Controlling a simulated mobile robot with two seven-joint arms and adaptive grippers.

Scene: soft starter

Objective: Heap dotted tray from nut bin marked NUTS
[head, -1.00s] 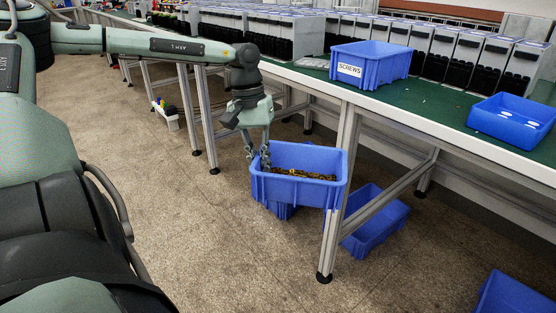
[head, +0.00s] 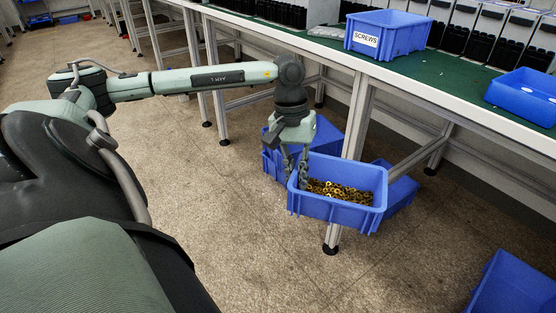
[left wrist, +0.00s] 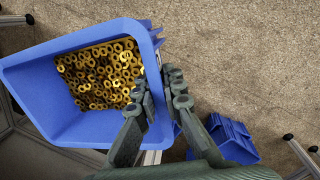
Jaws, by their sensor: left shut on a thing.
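My left gripper (head: 297,172) is shut on the near-left rim of a blue bin (head: 335,211) filled with brass nuts (head: 342,191). The bin hangs above the floor, about level, in front of a table leg. In the left wrist view the fingers (left wrist: 160,90) pinch the wall of the bin (left wrist: 65,128), and the nuts (left wrist: 100,75) lie inside. No NUTS label shows on the bin's visible faces. A shallow blue tray (head: 525,100) with pale round marks inside stands on the table at the right, likely the dotted tray. My right gripper is not seen.
A blue bin labelled SCREWS (head: 388,36) stands on the green-topped table (head: 440,90). More blue bins stand on the floor under the table, and another blue bin (head: 515,285) is at lower right. A table leg (head: 357,120) stands right behind the held bin. Open floor lies in front.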

